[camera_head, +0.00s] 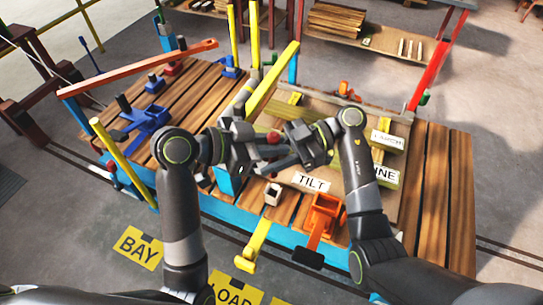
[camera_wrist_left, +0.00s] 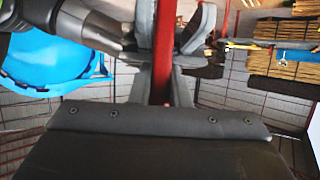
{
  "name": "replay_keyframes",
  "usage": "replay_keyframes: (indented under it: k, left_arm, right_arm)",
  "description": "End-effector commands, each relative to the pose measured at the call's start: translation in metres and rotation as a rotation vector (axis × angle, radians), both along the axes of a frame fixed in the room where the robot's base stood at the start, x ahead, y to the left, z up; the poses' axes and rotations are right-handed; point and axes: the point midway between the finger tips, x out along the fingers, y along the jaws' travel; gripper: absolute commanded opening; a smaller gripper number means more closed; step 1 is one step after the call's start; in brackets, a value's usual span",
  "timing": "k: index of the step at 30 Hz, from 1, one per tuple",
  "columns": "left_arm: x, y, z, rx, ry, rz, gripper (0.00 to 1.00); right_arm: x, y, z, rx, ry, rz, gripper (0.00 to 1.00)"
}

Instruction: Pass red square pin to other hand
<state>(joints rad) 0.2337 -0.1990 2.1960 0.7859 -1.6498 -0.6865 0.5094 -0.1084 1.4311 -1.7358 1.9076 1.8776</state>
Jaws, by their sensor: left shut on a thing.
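The red square pin (camera_wrist_left: 163,50) stands as a narrow red bar between the fingers of my left gripper (camera_wrist_left: 168,62) in the left wrist view. In the head view only a small red end (camera_head: 274,138) shows, between the two grippers. My left gripper (camera_head: 262,152) is shut on the pin. My right gripper (camera_head: 275,164) reaches in from the right, with its fingers close to the pin and to my left gripper. The fingers overlap in the picture, so I cannot tell whether the right one touches the pin or how far it is open.
Below the grippers is a wooden-slatted bench (camera_head: 450,200) with a blue edge. A board with a TILT label (camera_head: 312,182), an orange bracket (camera_head: 322,215), a yellow lever (camera_head: 260,240) and a blue clamp (camera_head: 150,120) are around. A yellow bar (camera_head: 272,80) rises close behind the grippers.

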Motion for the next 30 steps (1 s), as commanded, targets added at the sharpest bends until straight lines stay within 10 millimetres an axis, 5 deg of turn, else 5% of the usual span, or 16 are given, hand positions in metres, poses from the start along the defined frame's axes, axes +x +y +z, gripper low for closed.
replay_keyframes:
  k: [6,9,10,15,30]
  left_arm:
    - [-0.001,0.0,0.0,-0.001,0.0,-0.002,0.0]
    - [-0.001,0.0,0.0,-0.002,0.002,-0.003,0.0]
    - [-0.001,0.0,0.0,-0.002,0.002,-0.003,0.2]
    - [-0.001,0.0,0.0,-0.002,0.001,-0.002,0.42]
    - [-0.005,0.013,0.005,0.004,-0.003,0.003,0.42]
  right_arm:
    - [0.0,0.0,0.0,0.0,0.001,-0.002,0.01]
    - [0.001,0.0,0.0,-0.001,0.0,-0.003,0.0]
    - [0.001,0.0,0.0,0.0,-0.001,-0.004,0.0]
    - [0.001,0.0,0.0,0.0,0.0,-0.002,0.0]
    - [0.0,0.0,0.0,0.0,0.0,0.0,0.0]
